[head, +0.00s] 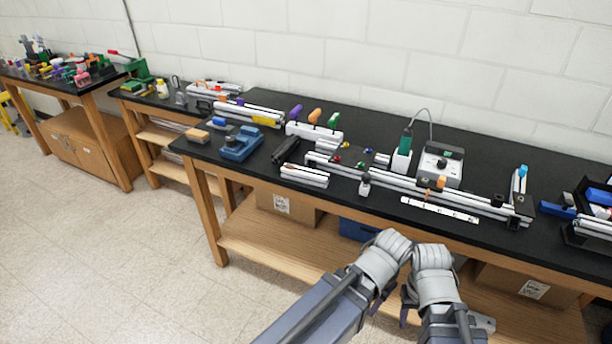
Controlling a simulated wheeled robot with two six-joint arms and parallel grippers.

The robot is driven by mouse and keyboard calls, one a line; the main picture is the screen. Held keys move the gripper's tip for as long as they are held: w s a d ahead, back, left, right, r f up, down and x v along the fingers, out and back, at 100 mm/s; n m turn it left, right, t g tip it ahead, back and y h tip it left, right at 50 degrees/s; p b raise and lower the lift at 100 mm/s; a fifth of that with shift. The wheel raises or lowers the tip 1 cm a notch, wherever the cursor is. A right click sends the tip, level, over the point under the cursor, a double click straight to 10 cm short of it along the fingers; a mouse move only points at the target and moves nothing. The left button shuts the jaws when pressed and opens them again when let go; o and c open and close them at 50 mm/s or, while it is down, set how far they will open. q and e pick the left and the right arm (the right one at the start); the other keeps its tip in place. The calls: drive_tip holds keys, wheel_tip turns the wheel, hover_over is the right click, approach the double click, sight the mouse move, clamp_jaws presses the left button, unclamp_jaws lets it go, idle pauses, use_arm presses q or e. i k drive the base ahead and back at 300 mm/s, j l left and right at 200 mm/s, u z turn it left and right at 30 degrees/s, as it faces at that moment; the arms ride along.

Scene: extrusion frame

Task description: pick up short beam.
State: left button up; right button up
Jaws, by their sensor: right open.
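Short white aluminium beams (304,176) lie side by side near the front edge of the black bench, left of the long frame. They look like the short beam stock, and nothing touches them. My right gripper (406,304) is low in front of the bench, below the bench top and well apart from the beams. It is open, and its dark fingers are partly hidden by my arm links. My left arm comes in from the lower left and its wrist is close to the right one. The left gripper's fingers are not clear.
A long extrusion frame (400,184) lies along the bench, with a white ruler (440,210) in front. A blue vise (240,143), a black cylinder (286,150), a small bottle (365,185) and a soldering station (440,165) stand around. Cardboard boxes (288,206) sit on the lower shelf.

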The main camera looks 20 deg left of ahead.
sight(289, 171)
drive_tip(key=i+j+u, duration=0.2)
drive_tip(key=i+j, duration=0.15)
drive_tip(key=j, duration=0.3)
drive_tip(key=i+j+u, duration=0.15)
drive_tip(key=i+j, duration=0.2)
drive_tip(key=j, duration=0.25)
drive_tip(key=i+j+u, duration=0.2)
drive_tip(key=i+j, duration=0.2)
drive_tip(key=j, duration=0.15)
